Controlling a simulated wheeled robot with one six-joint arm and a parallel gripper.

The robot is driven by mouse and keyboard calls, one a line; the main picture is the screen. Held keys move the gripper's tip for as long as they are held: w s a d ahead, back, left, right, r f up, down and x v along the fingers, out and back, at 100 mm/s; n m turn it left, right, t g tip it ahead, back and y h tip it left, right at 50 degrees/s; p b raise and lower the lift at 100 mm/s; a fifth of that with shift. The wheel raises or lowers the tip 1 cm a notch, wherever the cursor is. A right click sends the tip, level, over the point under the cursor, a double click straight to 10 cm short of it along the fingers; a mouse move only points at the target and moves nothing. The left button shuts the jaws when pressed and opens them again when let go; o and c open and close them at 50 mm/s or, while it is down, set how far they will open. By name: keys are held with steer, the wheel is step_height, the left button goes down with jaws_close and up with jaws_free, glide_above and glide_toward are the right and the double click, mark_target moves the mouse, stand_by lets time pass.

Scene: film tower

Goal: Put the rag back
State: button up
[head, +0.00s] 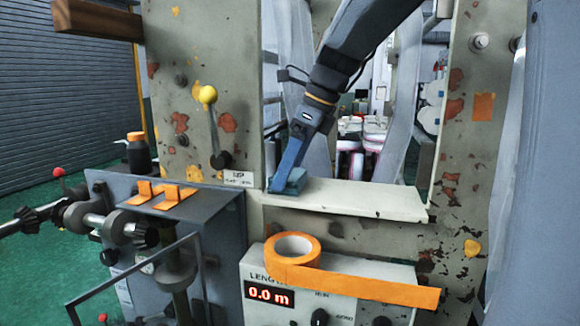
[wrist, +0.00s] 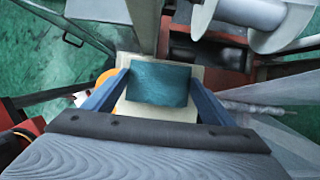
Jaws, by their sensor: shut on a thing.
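The rag (head: 293,180) is a small folded blue-teal block at the left end of a pale ledge (head: 360,198) in the head view. In the wrist view the rag (wrist: 158,80) lies flat between my two blue fingers, with the pale ledge (wrist: 131,110) below it. My gripper (head: 280,184) reaches down from the upper right and is shut on the rag. The wrist view shows my gripper (wrist: 157,92) with a finger at each side of it. The rag appears to be at ledge level; I cannot tell whether it touches.
A yellow-knobbed lever (head: 210,110) stands left of the ledge. Below are an orange tape roll (head: 292,249) and a length counter box (head: 270,294). A dark bottle (head: 138,158) stands on the left cabinet. The ledge's right part is clear.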

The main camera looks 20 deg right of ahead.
steer(key=o, duration=1)
steer(key=b+v, duration=0.1)
steer(key=v, duration=1.1)
steer(key=shift+r+b, duration=0.2)
steer(key=shift+b, duration=0.15)
steer(key=shift+r, duration=0.1)
